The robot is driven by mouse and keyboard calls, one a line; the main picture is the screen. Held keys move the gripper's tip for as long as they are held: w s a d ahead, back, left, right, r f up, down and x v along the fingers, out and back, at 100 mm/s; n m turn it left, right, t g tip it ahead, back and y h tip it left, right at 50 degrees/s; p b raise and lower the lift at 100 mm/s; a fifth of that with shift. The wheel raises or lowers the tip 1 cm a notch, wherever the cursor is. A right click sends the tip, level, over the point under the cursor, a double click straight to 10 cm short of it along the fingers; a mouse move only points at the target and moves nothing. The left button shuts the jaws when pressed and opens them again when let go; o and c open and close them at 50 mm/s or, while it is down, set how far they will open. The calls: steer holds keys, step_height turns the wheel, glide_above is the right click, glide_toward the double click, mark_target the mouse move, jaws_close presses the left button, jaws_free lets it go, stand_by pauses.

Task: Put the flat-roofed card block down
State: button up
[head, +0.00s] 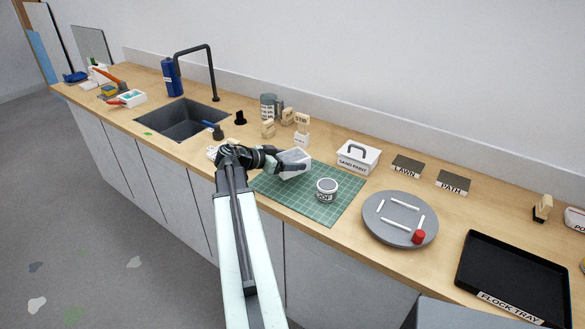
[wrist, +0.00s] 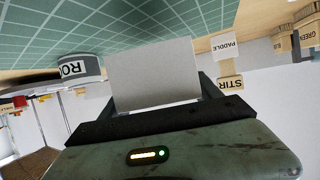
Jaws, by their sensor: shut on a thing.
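The flat-roofed card block (head: 294,157) is a plain pale grey box. My gripper (head: 281,163) is shut on it, over the back left part of the green cutting mat (head: 334,212). In the wrist view the block's flat pale face (wrist: 152,75) fills the middle, between the dark fingers of my gripper (wrist: 150,108). The mat (wrist: 60,35) shows behind it there. I cannot tell whether the block touches the mat or hangs just above it.
A round labelled tub (head: 326,190) stands on the mat, right of the block. The sand/paint box (head: 357,158) and grey turntable (head: 387,226) are to the right. The mat's front part is clear.

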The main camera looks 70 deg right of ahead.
steer(key=f+b, duration=0.4)
steer(key=shift+s+d, duration=0.15)
steer(key=shift+d, duration=0.25)
steer(key=shift+r, duration=0.2)
steer(key=shift+f, duration=0.15)
steer(key=o, duration=1.3)
steer(key=shift+o, duration=0.2)
steer(key=shift+r+p, duration=0.25)
steer(key=shift+p, duration=0.1)
steer(key=p+v, duration=0.4)
steer(key=v, duration=0.8)
